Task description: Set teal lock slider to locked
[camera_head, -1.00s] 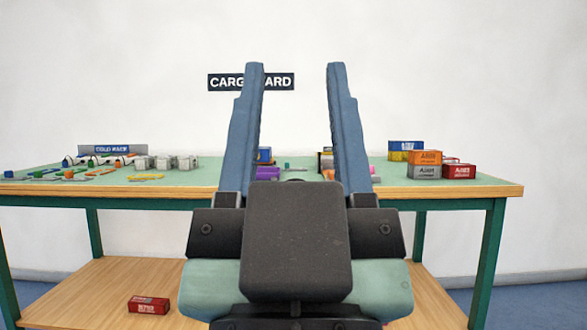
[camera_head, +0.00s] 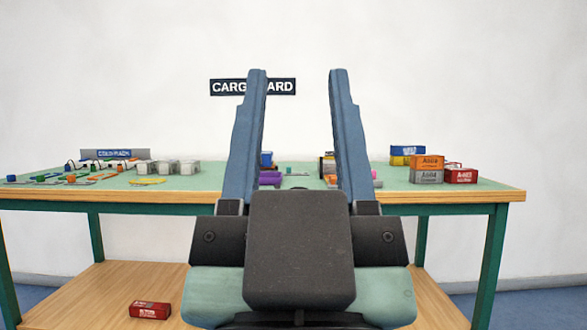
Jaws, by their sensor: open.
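My gripper (camera_head: 297,75) stands in the middle of the head view with its two blue fingers apart and nothing between them. It hides part of the table's middle. Small coloured slider-like parts (camera_head: 70,179) in green, blue and orange lie at the table's left end. They are too small to tell which one is the teal lock slider or how it is set. A small teal piece (camera_head: 288,171) shows between the fingers on the far tabletop, but I cannot tell what it is.
The green-topped table (camera_head: 200,181) spans the view. Grey-white blocks (camera_head: 166,167) and a cold rack sign (camera_head: 113,154) stand at left. Purple (camera_head: 270,178) and blue items sit behind my fingers. Stacked containers (camera_head: 427,163) stand at right. A red container (camera_head: 149,310) lies on the lower shelf.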

